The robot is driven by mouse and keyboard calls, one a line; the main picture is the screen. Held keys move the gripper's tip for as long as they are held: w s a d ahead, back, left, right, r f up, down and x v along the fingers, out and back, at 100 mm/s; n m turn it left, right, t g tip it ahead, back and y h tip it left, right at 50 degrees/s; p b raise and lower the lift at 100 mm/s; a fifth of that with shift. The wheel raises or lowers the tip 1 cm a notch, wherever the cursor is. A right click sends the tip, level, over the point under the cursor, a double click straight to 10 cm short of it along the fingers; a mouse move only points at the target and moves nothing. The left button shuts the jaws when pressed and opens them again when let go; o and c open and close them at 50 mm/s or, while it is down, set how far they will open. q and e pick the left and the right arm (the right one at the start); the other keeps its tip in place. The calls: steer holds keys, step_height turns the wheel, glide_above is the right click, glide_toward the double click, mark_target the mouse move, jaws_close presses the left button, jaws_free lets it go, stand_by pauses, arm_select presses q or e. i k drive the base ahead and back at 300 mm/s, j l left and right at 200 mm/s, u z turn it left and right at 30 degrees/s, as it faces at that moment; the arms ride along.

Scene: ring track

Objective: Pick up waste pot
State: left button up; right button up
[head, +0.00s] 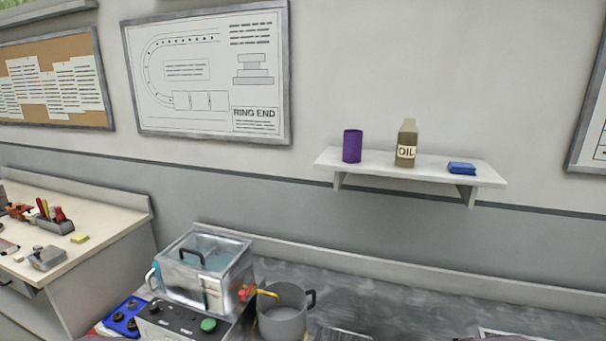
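A grey, open-topped pot (281,319), which looks like the waste pot, stands on the grey worktop at the bottom centre of the head view. A dark handle (311,299) sticks out at its right side. A yellow tube (268,294) reaches over its left rim from the machine beside it. The pot's lower part is close to the picture's bottom edge, and its contents cannot be made out. Neither of my grippers shows in this view.
A metal box with a clear lid (203,263) stands left of the pot, behind a control panel (180,322) with a green knob. A wall shelf (410,167) holds a purple cylinder, an oil bottle and a blue item. The worktop (400,300) right of the pot is mostly clear.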

mark_target(289, 310)
steer(key=i+l+u, duration=0.15)
steer(key=u, duration=0.35)
steer(key=i+l+u, duration=0.1)
steer(key=u, duration=0.4)
steer(key=l+u, duration=0.3)
steer(key=u, duration=0.2)
steer(key=i, duration=0.05)
